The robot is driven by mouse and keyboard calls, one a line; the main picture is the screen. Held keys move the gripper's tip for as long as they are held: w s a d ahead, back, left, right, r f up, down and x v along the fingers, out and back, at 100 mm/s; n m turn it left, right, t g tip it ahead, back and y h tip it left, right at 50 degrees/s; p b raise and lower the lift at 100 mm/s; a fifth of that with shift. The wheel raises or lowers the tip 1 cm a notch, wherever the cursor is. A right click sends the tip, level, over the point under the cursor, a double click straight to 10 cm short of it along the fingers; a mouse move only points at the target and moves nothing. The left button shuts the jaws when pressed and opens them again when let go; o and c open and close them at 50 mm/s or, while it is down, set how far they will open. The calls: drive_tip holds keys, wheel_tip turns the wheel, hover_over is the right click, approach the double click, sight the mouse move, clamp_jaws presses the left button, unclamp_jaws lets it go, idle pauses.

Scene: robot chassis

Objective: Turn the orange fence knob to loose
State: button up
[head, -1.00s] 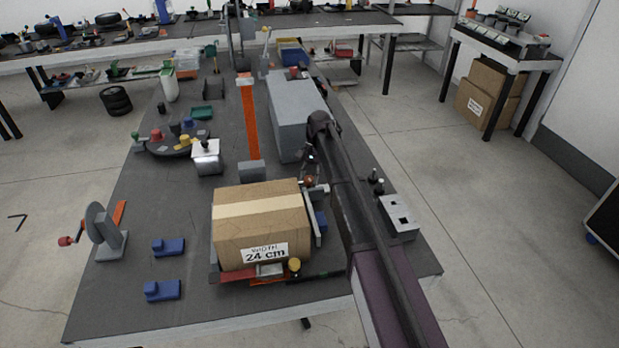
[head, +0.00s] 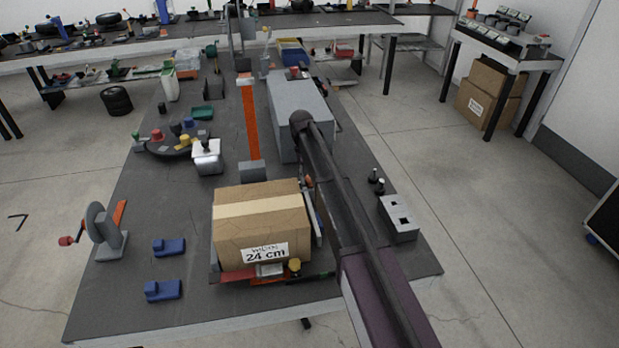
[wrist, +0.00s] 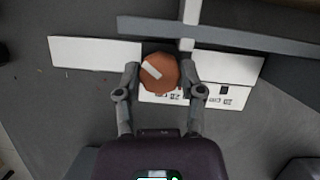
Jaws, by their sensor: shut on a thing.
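The orange fence knob (wrist: 160,72) is round, with a white stripe pointing to the upper left in the wrist view. My gripper (wrist: 160,78) has one finger on each side of it and is shut on it. A white plate with small dark marks (wrist: 205,96) lies below and right of the knob; the marks are too small to read. In the head view my arm hides most of the knob and the gripper.
A cardboard box (head: 262,230) labelled 24 cm sits beside the fence in the head view. A long grey block (head: 300,95) is behind my arm. A grey block with square holes (head: 398,220) stands to the right. Two blue pieces (head: 167,247) lie left.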

drive_tip(key=shift+s+n, duration=0.1)
drive_tip(key=shift+n, duration=0.6)
drive_tip(key=shift+h, duration=0.3)
drive_tip(key=o, duration=1.2)
drive_tip(key=shift+a, duration=0.1)
drive_tip(key=shift+c, duration=0.2)
drive_tip(key=shift+m, duration=0.5)
